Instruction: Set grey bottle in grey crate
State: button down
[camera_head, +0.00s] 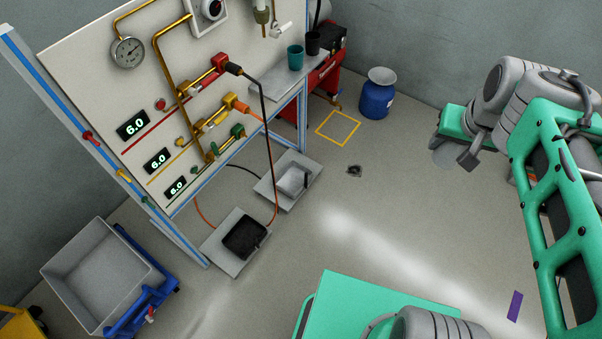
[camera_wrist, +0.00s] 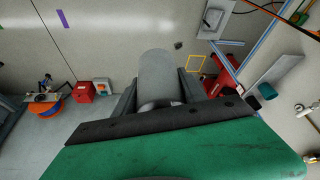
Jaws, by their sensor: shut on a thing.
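My gripper (camera_wrist: 158,92) is shut on a grey bottle (camera_wrist: 155,68), whose rounded grey body shows between the two fingers in the wrist view. In the head view my gripper (camera_head: 456,153) is at the upper right, above the floor, with a grey part of the bottle (camera_head: 442,158) showing beside the fingers. The bottle's lower part is hidden in the wrist view. The grey crate (camera_head: 57,272) is at the lower left in the head view, open at the top and resting on a blue cart (camera_head: 150,302). It looks empty. The gripper is far from it.
A slanted panel (camera_head: 90,60) with pipes and gauges stands at the left. Two grey trays on the floor (camera_head: 222,262) hold containers below it. A blue drum (camera_head: 377,100) stands at the back. A yellow object (camera_head: 20,325) is beside the crate. The middle floor is mostly clear.

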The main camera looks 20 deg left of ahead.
aim_at(109, 275)
jog(key=u, duration=3.2)
jog(key=i, duration=1.65)
